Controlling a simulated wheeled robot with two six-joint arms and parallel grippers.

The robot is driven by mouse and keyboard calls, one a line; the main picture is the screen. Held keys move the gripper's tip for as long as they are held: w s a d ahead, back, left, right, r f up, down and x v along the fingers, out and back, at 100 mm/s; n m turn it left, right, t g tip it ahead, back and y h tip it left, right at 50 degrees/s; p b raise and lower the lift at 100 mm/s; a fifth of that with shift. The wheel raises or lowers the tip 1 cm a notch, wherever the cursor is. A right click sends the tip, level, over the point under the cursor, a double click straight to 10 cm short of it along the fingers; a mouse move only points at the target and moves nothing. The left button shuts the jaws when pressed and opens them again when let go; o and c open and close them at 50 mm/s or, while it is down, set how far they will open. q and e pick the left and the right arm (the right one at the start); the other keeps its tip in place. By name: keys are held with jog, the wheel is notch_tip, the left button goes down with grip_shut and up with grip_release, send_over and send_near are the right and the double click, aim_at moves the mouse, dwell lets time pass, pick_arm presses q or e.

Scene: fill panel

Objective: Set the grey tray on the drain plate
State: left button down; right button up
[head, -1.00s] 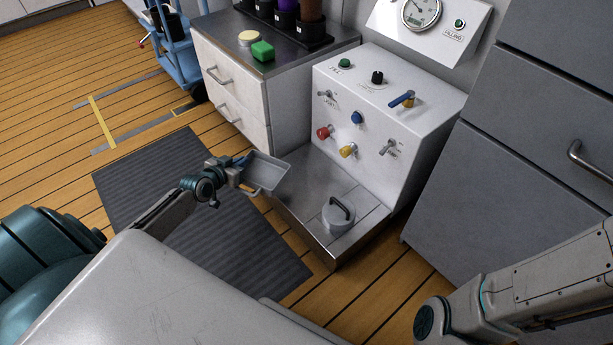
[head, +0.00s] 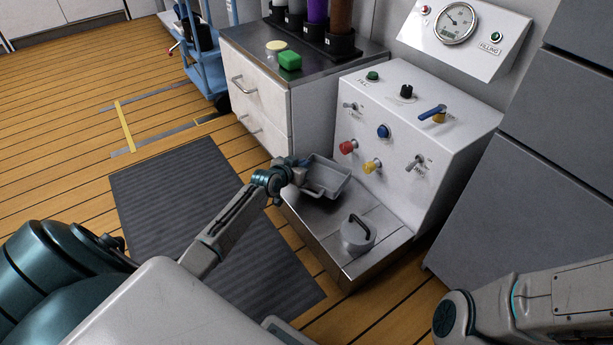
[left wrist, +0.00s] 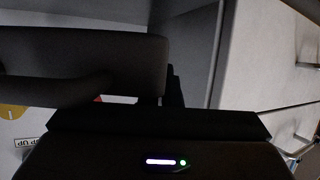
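The grey tray (head: 334,174) is a shallow rectangular pan with a loop handle on its near side. My left gripper (head: 299,172) is shut on its left end, with the tray reaching out to the right. The tray appears above the left part of the metal drain plate (head: 385,246), at the foot of the white panel; I cannot tell whether they touch. In the left wrist view the tray (left wrist: 90,62) is a dark shape close to the camera, and the fingertips are hard to make out. My right gripper is out of view; only part of that arm shows.
The white panel (head: 395,150) behind has projecting knobs and levers. A drawer cabinet (head: 262,100) stands left of the plate. A dark mat (head: 180,190) lies on the floor.

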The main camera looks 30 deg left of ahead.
pick_arm(q)
jog(key=shift+w+d+f, duration=0.1)
jog(key=shift+w+d, duration=0.25)
jog(key=shift+w, duration=0.25)
notch_tip(320, 180, down, 4)
jog(key=b, duration=0.3)
jog(key=shift+r, duration=0.35)
jog(key=c, duration=2.1)
grip_release()
jog(key=shift+f, duration=0.2)
jog(key=o, duration=0.4)
jog(key=shift+o, duration=0.3)
jog(key=shift+r, duration=0.15)
